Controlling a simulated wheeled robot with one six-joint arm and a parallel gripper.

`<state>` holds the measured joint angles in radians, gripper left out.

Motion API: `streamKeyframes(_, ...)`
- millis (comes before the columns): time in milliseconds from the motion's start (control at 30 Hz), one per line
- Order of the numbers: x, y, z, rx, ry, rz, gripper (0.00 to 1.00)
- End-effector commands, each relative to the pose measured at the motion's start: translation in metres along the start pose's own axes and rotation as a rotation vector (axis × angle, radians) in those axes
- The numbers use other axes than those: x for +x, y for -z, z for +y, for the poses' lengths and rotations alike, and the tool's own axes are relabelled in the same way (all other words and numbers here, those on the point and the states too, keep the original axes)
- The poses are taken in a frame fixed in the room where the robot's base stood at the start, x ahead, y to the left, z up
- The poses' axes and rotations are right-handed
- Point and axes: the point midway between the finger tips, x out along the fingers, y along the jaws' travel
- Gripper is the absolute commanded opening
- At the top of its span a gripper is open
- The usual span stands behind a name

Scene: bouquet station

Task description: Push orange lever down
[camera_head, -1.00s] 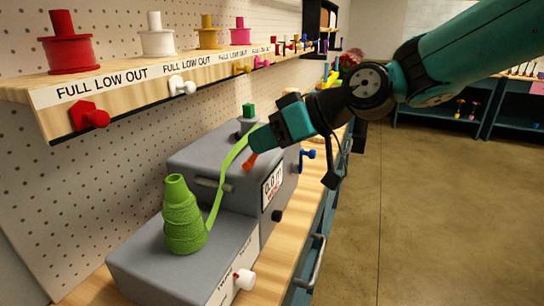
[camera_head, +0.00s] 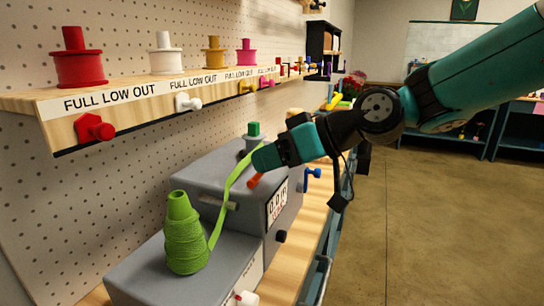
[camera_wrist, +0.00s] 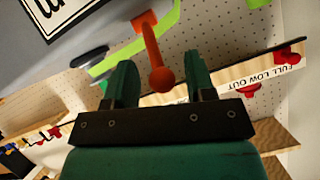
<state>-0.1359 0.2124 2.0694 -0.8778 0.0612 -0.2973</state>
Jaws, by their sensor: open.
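The orange lever (camera_head: 254,181) sticks out from the upper grey machine box (camera_head: 205,165), beside the green ribbon (camera_head: 228,185). In the wrist view the lever (camera_wrist: 157,60) has a round knob and lies between and just beyond my two fingers. My gripper (camera_head: 262,160) is open, just above the lever in the head view. In the wrist view my gripper (camera_wrist: 160,85) shows its two green fingers apart, one on each side of the knob. I cannot tell whether a finger touches the lever.
A green ribbon cone (camera_head: 185,235) stands on the lower grey box. A blue lever (camera_head: 313,173) and a black knob (camera_head: 281,236) stick out nearby. A shelf with spools (camera_head: 78,60) hangs at upper left. Open floor (camera_head: 430,220) lies right.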

Motion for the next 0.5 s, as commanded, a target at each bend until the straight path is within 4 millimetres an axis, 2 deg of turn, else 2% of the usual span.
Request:
streamKeyframes(267,-0.005,0.0,0.0,0.0,0.0,-0.001,0.5)
streamKeyframes(367,-0.017,0.0,0.001,0.001,-0.002,0.001,0.5)
streamKeyframes(500,-0.049,-0.001,0.002,0.001,-0.007,0.003,0.5)
